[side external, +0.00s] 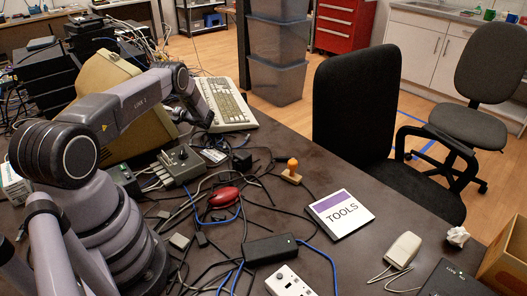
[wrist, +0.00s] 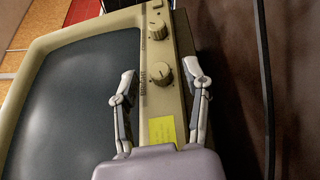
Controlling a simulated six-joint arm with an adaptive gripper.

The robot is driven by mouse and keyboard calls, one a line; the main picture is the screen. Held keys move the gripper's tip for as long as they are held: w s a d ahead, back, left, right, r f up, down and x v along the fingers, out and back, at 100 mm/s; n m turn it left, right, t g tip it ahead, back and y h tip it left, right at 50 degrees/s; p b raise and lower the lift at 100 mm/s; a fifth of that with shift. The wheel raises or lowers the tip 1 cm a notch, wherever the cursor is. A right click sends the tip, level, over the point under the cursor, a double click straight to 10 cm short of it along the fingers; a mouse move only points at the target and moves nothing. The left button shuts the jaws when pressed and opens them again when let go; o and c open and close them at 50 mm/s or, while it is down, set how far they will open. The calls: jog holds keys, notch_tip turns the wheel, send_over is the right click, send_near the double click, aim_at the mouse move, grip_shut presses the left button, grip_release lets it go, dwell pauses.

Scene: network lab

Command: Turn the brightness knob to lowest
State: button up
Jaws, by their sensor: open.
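A beige CRT monitor (side external: 103,74) stands at the back left of the table in the side view, partly hidden by my arm. In the wrist view its dark screen (wrist: 75,100) is left of a control strip with two round knobs. The lower knob (wrist: 162,71) has small lettering at its left that seems to read "BRIGHT". The upper knob (wrist: 157,31) sits farther up the strip. My gripper (wrist: 160,76) is open, with one finger on each side of the lower knob and visible gaps to it. The knobs cannot be seen in the side view.
A yellow note (wrist: 162,130) is stuck on the strip below the lower knob. A keyboard (side external: 225,103) lies to the right of the monitor.

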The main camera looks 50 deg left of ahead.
jog(key=v, duration=1.2)
jog(key=s+a+t, duration=0.1)
jog(key=a, duration=0.2)
jog(key=s+a+m, duration=0.1)
jog(key=s+a, duration=0.1)
jog(key=a, duration=0.2)
jog(key=s+a+m+t+h, duration=0.1)
jog(key=s+a, duration=0.1)
jog(key=a, duration=0.1)
jog(key=shift+s+a+f+t, duration=0.2)
jog(key=shift+a+f+t, duration=0.05)
jog(key=shift+a+t, duration=0.1)
grip_shut()
